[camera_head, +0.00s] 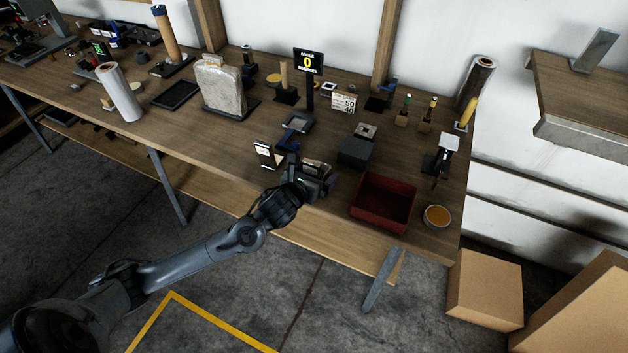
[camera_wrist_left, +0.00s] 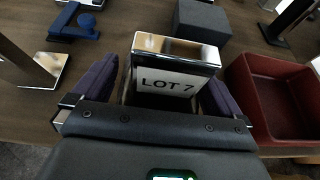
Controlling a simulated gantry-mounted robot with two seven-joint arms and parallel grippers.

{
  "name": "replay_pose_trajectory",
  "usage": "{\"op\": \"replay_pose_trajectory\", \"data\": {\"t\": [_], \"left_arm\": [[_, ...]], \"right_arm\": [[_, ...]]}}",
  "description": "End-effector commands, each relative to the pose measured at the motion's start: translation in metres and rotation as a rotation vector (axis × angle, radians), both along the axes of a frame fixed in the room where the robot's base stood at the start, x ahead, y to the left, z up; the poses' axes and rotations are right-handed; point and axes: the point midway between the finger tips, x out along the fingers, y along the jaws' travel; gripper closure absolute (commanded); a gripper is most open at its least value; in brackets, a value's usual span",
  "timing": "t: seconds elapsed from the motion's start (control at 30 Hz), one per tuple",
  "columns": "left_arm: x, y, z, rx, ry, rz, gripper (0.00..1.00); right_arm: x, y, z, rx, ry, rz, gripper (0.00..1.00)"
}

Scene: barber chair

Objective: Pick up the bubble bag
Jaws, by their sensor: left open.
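A pale grey, wrinkled, translucent bag (camera_head: 222,86), which looks like the bubble bag, stands upright on a dark base at the back left-centre of the bench in the head view. It is not in the left wrist view. My left gripper (camera_head: 318,172) is at the bench's front edge, well to the right of the bag and nearer the front. In the left wrist view its open fingers (camera_wrist_left: 163,88) stand on either side of a shiny-topped block labelled LOT 7 (camera_wrist_left: 167,75). Whether the fingers touch the block cannot be told. My right gripper is not in view.
A red bin (camera_head: 384,224) and a dark grey block (camera_head: 354,151) are right of my left gripper. A white roll (camera_head: 122,93) is left of the bag.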

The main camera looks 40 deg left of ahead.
Motion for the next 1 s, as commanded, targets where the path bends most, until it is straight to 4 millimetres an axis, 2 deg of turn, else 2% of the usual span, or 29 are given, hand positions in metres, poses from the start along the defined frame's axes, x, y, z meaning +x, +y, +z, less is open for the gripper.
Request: {"op": "replay_pose_trajectory", "data": {"t": [0.03,0.3,0.37,0.77,1.0], "left_arm": [[0.0,0.0,0.0,0.0,0.0,0.0,0.0],[0.0,0.0,0.0,0.0,0.0,0.0,0.41],[0.0,0.0,0.001,0.0,-0.002,0.0,0.48],[0.0,0.0,0.006,0.0,-0.002,0.0,0.48],[0.0,0.001,0.025,0.001,-0.004,0.001,0.48]], "right_arm": [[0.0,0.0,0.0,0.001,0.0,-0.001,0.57],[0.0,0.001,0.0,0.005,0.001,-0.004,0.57],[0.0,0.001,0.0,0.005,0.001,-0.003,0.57],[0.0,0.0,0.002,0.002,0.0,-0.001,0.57],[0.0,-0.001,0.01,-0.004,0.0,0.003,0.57]]}}
